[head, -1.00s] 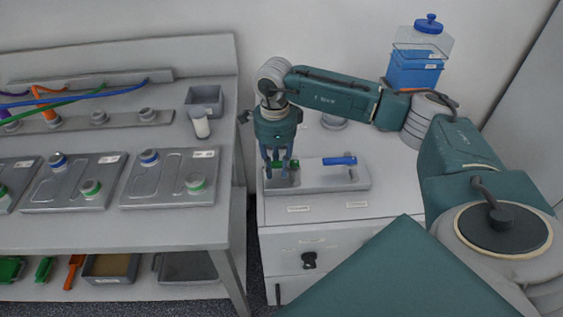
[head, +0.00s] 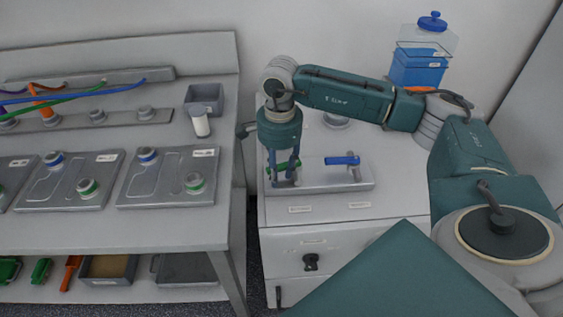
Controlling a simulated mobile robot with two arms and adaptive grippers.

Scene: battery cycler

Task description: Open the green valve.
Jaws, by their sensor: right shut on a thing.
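The green valve (head: 269,169) stands at the left end of a grey metal plate on the white cabinet. Only small green bits of its handle show past my fingers. My right gripper (head: 284,179) points down over it, with its blue fingers shut on the handle. The handle's exact angle is mostly hidden. A valve with a blue handle (head: 342,160) stands at the right end of the same plate, its handle pointing left. My left gripper is not in view.
The grey plate (head: 315,187) lies on the white cabinet (head: 390,203). A clear container with blue liquid (head: 418,68) stands behind my right arm. The left bench (head: 120,232) holds metal plates with blue and green caps, a grey bin (head: 204,97) and a white cup (head: 200,126).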

